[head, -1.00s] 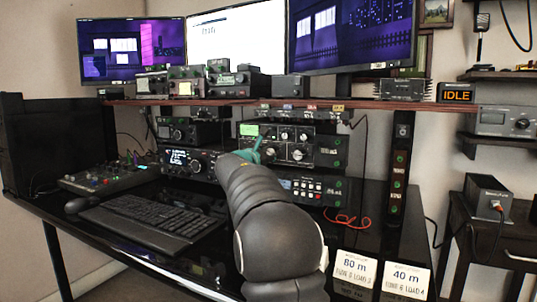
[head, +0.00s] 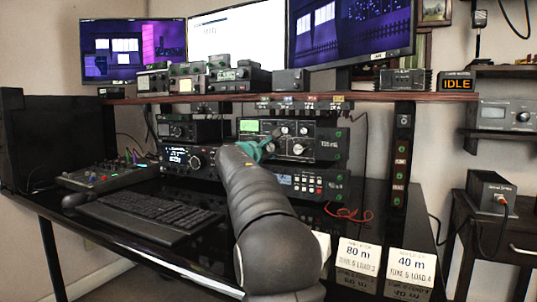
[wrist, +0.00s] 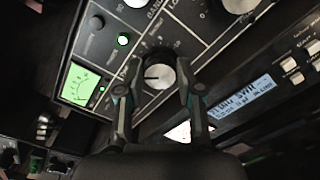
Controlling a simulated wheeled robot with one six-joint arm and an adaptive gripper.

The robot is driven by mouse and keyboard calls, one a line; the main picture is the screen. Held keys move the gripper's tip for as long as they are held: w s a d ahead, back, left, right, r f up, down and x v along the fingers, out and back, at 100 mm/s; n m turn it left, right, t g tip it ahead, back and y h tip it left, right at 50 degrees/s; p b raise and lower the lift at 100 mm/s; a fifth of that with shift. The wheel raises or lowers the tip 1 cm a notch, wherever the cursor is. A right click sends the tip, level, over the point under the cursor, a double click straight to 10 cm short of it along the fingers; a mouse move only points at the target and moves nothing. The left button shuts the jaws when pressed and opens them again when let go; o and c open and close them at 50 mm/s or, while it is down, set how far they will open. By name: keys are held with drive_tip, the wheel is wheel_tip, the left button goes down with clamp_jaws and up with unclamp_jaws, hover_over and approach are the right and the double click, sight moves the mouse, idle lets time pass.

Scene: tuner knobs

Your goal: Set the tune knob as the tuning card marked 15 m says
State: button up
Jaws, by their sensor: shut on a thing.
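The tuner (head: 325,148) sits under the shelf, with a lit green meter and several pale knobs. My gripper (head: 262,150) reaches its front, partly hidden by my arm. In the wrist view my gripper (wrist: 152,90) has a finger on each side of a pale-faced black knob (wrist: 158,74), shut on it. A dark pointer line shows on the knob's face; its label and scale are mostly hidden or blurred. The green meter (wrist: 82,85) is left of it. Cards marked 80 m (head: 357,257) and 40 m (head: 411,267) stand at the front right. No card readable as 15 m shows.
Another card's edge (head: 323,245) shows behind my arm. Two more tuner knobs (wrist: 135,3) (wrist: 240,4) are close above the gripped one. A radio with a lit display (wrist: 245,95) lies at right in the wrist view. An orange IDLE sign (head: 456,84) is lit.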

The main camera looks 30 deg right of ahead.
drive_tip(key=shift+s+d+m, duration=0.1)
drive_tip(key=shift+d+m, duration=0.05)
drive_tip(key=shift+m, duration=0.25)
drive_tip(key=o, duration=1.2)
drive_tip(key=shift+s+d, duration=0.1)
drive_tip(key=shift+a, duration=0.2)
drive_tip(key=v, duration=1.1)
drive_tip(key=shift+s+a, duration=0.15)
drive_tip(key=shift+a, duration=0.25)
